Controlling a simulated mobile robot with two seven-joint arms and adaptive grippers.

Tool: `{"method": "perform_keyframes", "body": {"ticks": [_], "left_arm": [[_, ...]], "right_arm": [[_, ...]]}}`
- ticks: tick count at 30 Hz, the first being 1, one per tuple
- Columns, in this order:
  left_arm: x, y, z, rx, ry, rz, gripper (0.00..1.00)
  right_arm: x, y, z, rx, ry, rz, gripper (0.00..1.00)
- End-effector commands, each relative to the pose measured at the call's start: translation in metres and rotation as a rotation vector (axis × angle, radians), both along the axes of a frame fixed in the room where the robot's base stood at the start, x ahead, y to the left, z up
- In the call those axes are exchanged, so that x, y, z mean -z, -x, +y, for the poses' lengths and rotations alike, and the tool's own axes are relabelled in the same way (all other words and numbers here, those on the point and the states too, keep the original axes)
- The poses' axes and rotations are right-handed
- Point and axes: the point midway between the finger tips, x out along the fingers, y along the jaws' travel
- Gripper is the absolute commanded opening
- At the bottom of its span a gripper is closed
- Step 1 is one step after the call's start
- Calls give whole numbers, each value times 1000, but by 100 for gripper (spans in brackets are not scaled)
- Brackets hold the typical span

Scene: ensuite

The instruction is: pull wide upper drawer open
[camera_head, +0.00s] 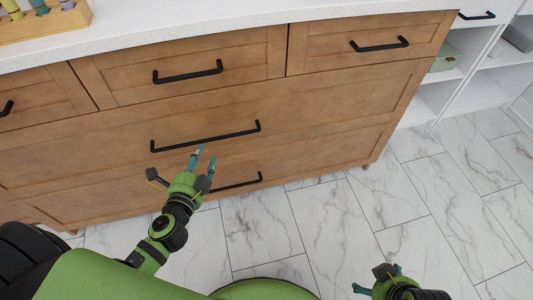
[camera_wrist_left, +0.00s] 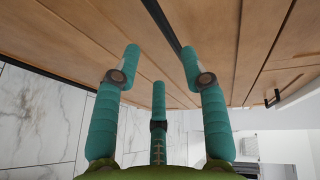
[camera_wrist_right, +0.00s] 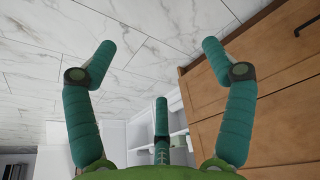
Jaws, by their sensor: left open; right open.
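The wide upper drawer (camera_head: 90,147) is a brown wooden front below the row of small drawers. It looks closed, flush with the cabinet. Its long black bar handle (camera_head: 205,138) runs across its middle. My left gripper (camera_head: 203,158) is open just below and in front of that handle, apparently not holding it. In the left wrist view a dark bar handle (camera_wrist_left: 161,20) runs between and beyond the open fingertips. My right gripper (camera_head: 378,279) is open and empty over the floor, away from the drawer; its wrist view shows the open fingers (camera_wrist_right: 155,50).
A lower wide drawer has its own black handle (camera_head: 238,184), partly hidden behind my left gripper. Small upper drawers have handles (camera_head: 188,73) too. The white countertop (camera_head: 200,22) holds a wooden tray (camera_head: 45,24). White shelves (camera_head: 480,90) stand at right. The marble-tiled floor (camera_head: 320,225) is clear.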

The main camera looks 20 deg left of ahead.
Motion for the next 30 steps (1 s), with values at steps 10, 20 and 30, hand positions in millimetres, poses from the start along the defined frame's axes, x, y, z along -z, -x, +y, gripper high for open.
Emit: {"method": "perform_keyframes", "body": {"ticks": [10, 20, 30], "left_arm": [[-6, -31, 3, 9, -28, -33, 44], [2, -67, 9, 8, -25, -30, 44], [3, -70, 9, 7, -24, -28, 36]], "right_arm": [[-8, -5, 2, -4, -5, -43, 83], [-16, -31, 10, -19, -25, -170, 83], [-18, -33, 11, -21, -28, -183, 83]]}}
